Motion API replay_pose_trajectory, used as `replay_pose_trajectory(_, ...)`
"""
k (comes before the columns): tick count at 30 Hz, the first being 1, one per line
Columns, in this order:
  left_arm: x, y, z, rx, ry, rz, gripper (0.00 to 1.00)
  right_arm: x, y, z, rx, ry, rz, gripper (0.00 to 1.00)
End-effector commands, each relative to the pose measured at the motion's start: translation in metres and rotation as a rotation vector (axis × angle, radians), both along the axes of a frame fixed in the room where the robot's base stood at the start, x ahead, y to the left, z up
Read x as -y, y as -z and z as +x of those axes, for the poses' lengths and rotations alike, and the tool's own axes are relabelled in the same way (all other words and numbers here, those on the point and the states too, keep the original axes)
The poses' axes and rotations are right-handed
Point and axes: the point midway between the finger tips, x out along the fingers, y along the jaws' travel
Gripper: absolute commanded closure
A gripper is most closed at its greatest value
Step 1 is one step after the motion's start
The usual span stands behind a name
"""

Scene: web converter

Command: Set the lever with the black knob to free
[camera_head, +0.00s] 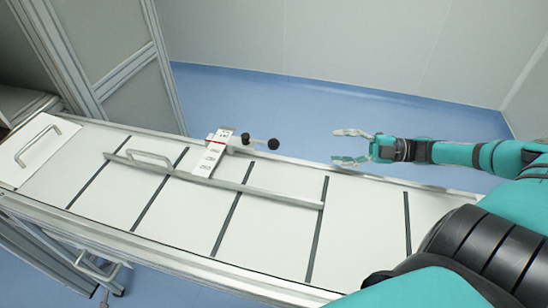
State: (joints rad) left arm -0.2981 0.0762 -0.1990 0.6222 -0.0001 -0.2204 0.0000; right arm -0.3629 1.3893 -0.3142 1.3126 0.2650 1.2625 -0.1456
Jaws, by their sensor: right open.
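The lever with the black knob (273,144) sticks out to the right from a small mechanism at the far edge of the white panelled table. A second dark knob (246,138) shows just left of it. A white label plate (212,152) with red and dark marks stands beside the mechanism; its text is too small to read. My right gripper (348,147) is open and empty, its fingers pointing left. It is to the right of the black knob, apart from it, near the table's far edge. My left gripper is not in view.
The white table (265,222) has dark strips across it. A long metal bar (262,193) lies along it, and a metal handle (150,157) stands at left. Another handle (38,142) is at far left. Blue floor (300,108) and grey walls are behind.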

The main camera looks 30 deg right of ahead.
Motion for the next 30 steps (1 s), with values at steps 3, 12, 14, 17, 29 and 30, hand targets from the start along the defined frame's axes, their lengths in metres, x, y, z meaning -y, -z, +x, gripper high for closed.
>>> replay_pose_trajectory(3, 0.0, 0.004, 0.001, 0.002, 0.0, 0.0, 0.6, -0.005, 0.003, 0.004, 0.003, -0.001, 0.0, 0.47)
replay_pose_trajectory(12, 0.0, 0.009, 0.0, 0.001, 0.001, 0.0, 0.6, -0.048, 0.0, 0.038, 0.008, -0.002, 0.005, 0.47)
replay_pose_trajectory(14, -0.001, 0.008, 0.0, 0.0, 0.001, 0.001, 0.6, -0.059, 0.0, 0.046, 0.008, -0.002, 0.003, 0.47)
replay_pose_trajectory(17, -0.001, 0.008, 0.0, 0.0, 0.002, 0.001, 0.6, -0.076, -0.001, 0.06, 0.008, -0.002, 0.004, 0.47)
replay_pose_trajectory(29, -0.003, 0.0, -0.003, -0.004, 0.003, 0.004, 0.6, -0.129, 0.0, 0.102, 0.003, 0.0, 0.002, 0.47)
replay_pose_trajectory(30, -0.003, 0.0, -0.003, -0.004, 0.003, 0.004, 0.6, -0.132, 0.001, 0.104, 0.003, -0.001, 0.002, 0.47)
